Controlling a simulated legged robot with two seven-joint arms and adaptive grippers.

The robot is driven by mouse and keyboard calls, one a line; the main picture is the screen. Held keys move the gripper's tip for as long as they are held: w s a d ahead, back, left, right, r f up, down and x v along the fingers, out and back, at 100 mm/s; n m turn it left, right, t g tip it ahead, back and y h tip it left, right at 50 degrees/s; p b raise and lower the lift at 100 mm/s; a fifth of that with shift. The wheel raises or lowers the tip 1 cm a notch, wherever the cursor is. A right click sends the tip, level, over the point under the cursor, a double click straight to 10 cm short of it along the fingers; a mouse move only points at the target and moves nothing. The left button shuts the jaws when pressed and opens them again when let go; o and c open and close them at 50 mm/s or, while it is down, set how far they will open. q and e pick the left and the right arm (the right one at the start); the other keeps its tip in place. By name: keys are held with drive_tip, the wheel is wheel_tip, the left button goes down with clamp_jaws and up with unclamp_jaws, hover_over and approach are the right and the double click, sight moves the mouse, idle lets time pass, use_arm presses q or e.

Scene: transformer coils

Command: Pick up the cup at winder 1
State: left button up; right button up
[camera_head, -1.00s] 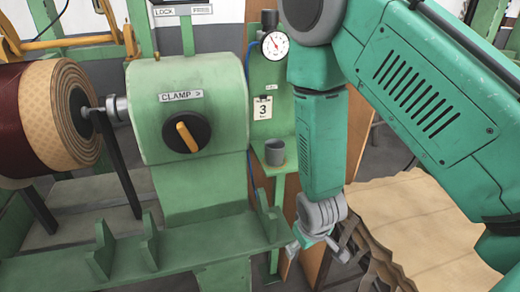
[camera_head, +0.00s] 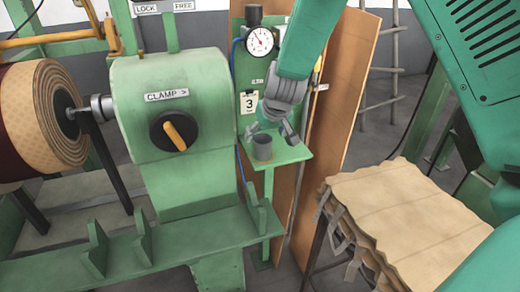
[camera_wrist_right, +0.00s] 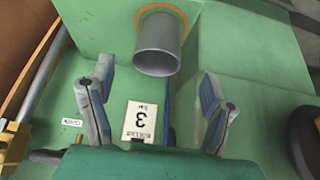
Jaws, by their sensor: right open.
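The grey cup (camera_head: 262,149) stands upright on a small green shelf (camera_head: 292,153) at the side of the green winder (camera_head: 180,110). In the right wrist view the cup (camera_wrist_right: 157,48) shows at the top centre, ahead of the fingers and between their lines. My right gripper (camera_head: 271,131) is open and empty, just above and behind the cup in the head view. In the wrist view its two fingers (camera_wrist_right: 157,80) are spread wide, with no visible contact with the cup. My left gripper is not in view.
A post behind the shelf carries a gauge (camera_head: 258,41) and a card with a 3 (camera_head: 249,102). The clamp knob (camera_head: 174,131) and a coil (camera_head: 45,118) are to the left. Brown boards (camera_head: 340,95) stand behind. A stack of tan sheets (camera_head: 400,210) lies at the right.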

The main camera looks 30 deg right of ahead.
sight(263, 146)
drive_tip(key=shift+w+d+f, duration=0.25)
drive_tip(key=shift+d+f, duration=0.05)
drive_tip(key=shift+f, duration=0.25)
drive_tip(key=shift+w+d+f, duration=0.2)
drive_tip(key=shift+d+f, duration=0.1)
drive_tip(key=shift+f, duration=0.25)
drive_tip(key=x, duration=0.2)
drive_tip(key=a+x, duration=0.1)
drive_tip(key=x, duration=0.1)
drive_tip(key=shift+w+f, duration=0.2)
drive_tip(key=shift+f, duration=0.15)
drive_tip(key=shift+s+d, duration=0.1)
drive_tip(key=shift+d, duration=0.1)
drive_tip(key=shift+c, duration=1.2)
drive_tip(key=shift+d, duration=0.1)
drive_tip(key=c, duration=1.1)
